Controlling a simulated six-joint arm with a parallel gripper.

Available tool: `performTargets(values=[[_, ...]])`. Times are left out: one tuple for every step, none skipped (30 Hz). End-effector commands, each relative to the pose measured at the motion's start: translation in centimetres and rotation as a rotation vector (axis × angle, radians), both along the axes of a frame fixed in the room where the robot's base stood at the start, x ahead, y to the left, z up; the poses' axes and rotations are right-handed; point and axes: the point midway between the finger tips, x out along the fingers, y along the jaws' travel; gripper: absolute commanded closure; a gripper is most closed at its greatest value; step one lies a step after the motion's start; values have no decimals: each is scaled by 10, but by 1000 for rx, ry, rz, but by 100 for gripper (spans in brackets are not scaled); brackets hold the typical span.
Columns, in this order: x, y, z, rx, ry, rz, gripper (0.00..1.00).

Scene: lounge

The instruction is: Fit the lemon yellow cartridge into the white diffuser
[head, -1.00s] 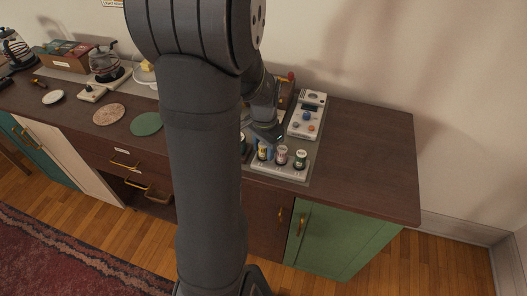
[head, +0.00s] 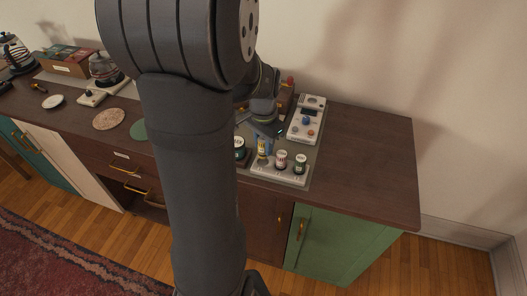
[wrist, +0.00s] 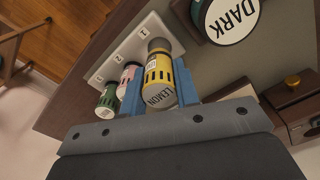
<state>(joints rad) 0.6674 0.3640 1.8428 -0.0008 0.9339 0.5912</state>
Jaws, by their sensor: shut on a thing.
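The lemon yellow cartridge (wrist: 160,80), with a grey end and a LEMON label, is between the blue fingers of my gripper (wrist: 160,92) in the wrist view. My gripper is shut on it. In the head view the cartridge (head: 262,147) stands at the left of a white numbered base (head: 272,174); I cannot tell whether it touches the base. A pink-topped cartridge (head: 281,159) and a green one (head: 300,163) stand in the base. I cannot tell for sure which white object is the diffuser.
A white device with knobs (head: 306,122) lies behind the numbered base. A dark jar marked DARK (wrist: 232,20) is close beside my gripper. The counter's right end (head: 370,160) is clear. Farther left are a cork disc (head: 109,119) and a white base with a black knob (head: 92,98).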

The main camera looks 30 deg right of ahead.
Motion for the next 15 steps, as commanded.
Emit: performTargets(values=[[1, 0, 12, -3, -4, 0, 94], [1, -1, 19, -4, -5, 0, 94], [1, -1, 27, -3, -4, 0, 94], [1, 0, 32, -3, -4, 0, 94], [0, 0, 37, -2, -3, 0, 94], [1, 0, 43, -2, -4, 0, 94], [1, -1, 47, -1, -3, 0, 94], [1, -1, 50, -1, -3, 0, 94], [3, -3, 54, 0, -2, 0, 94], [5, -5, 57, 0, -1, 0, 94], [7, -8, 59, -1, -1, 0, 94], [12, -14, 62, 0, -1, -1, 94], [16, -19, 64, 1, 0, -1, 94], [21, -25, 66, 0, -1, -1, 94], [28, -34, 68, 0, -1, -2, 94]])
